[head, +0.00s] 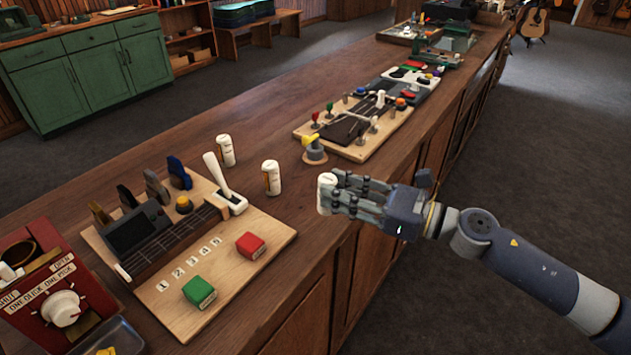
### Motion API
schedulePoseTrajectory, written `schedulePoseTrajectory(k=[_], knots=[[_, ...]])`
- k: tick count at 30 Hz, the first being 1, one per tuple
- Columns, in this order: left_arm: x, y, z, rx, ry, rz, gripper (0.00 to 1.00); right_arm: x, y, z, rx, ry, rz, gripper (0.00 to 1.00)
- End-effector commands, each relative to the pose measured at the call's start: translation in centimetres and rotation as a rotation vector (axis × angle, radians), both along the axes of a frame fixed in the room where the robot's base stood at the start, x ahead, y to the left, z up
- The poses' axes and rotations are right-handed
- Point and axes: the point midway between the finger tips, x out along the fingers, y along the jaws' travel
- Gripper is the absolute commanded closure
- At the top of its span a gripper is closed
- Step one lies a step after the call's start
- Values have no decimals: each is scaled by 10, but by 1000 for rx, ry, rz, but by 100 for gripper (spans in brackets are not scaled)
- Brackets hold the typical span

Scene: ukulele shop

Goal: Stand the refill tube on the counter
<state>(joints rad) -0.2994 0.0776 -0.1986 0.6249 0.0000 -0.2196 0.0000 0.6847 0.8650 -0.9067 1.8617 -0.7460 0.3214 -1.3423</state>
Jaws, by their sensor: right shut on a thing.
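My right gripper (345,194) is shut on a white refill tube (326,187) at the right-hand edge of the wooden counter (240,140). The fingers hide part of the held tube, and I cannot tell whether its base touches the counter. Two similar white tubes with orange-brown labels stand upright on the counter: one (271,178) to the left of the gripper, the other (226,151) farther left. My left gripper is not in view.
A wooden control board (262,238) with a white lever, red and green buttons lies at front left. A red dial box (55,300) stands beside it. A yellow-topped knob (314,148) stands behind the gripper, before another board (345,155). Bare counter lies around the tubes.

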Motion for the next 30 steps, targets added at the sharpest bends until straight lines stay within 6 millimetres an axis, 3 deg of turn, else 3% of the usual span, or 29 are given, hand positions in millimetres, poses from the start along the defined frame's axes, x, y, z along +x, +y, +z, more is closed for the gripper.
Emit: schedulePoseTrajectory(k=[3,9,14,21,30], knots=[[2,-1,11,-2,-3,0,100,26,20,1,3,-1,0,94],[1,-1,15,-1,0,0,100,53,40,-5,2,0,0,94],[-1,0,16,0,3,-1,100,59,45,-11,0,1,-1,94],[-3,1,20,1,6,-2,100,59,44,-40,2,2,-2,94],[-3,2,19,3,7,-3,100,58,44,-43,1,0,-1,94]])
